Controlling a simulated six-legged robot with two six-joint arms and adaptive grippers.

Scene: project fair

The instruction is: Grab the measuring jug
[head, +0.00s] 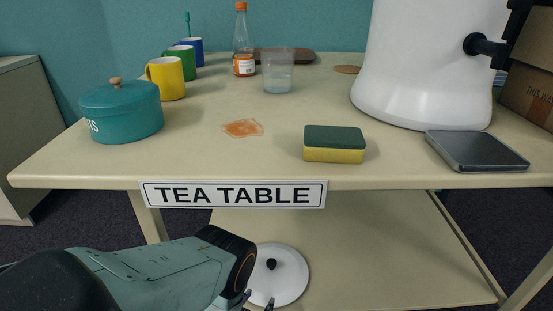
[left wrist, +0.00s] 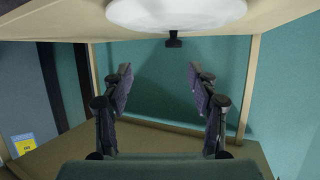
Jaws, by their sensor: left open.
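A clear, see-through vessel (head: 278,72), the only thing here that looks like the measuring jug, stands upright toward the back of the tea table (head: 215,163). I cannot make out a handle or markings on it. My left gripper (head: 259,303) is at the bottom edge of the head view, in front of the table and below its top, far from the vessel. In the left wrist view the fingers of this gripper (left wrist: 160,86) are spread wide with nothing between them. The vessel does not show in the left wrist view. My right gripper is not in view.
A sponge (head: 334,144), an orange spill (head: 242,128) and a tablet (head: 476,151) lie nearer the front. A bottle (head: 243,42) stands just left of the vessel. Mugs (head: 166,78) and a teal pot (head: 121,112) are left, a white urn (head: 425,65) right. A white lid (head: 288,277) is below.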

